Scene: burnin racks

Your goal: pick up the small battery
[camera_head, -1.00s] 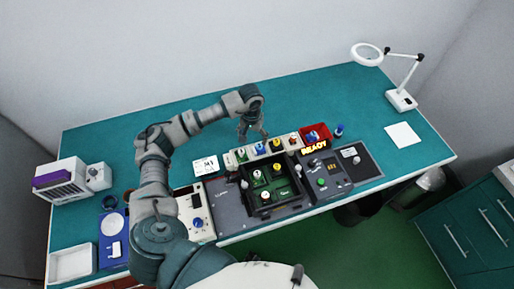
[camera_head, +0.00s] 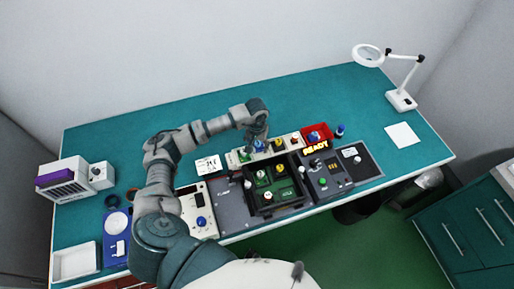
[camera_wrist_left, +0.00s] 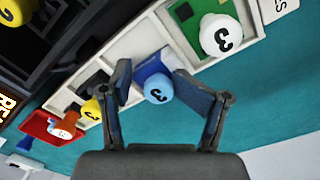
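A pale rack (camera_head: 296,136) holds a row of small numbered round pieces, which look like batteries. In the left wrist view, a blue-topped piece (camera_wrist_left: 158,88) marked 2 stands in one slot of the rack (camera_wrist_left: 146,38). My left gripper (camera_wrist_left: 152,82) is open, with one finger on each side of this piece; I cannot tell whether either finger touches it. In the head view my left gripper (camera_head: 258,142) is over the rack and partly hides that piece. A white piece (camera_wrist_left: 221,36) marked 3 and a yellow piece (camera_wrist_left: 92,109) stand in neighbouring slots. My right gripper is out of view.
A black tray (camera_head: 250,200) with green boards and more pieces lies in front of the rack. A red bin (camera_head: 326,129) is at the rack's right end, with a blue bottle (camera_head: 340,130) beside it. A READY panel (camera_head: 330,178) stands right of the tray.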

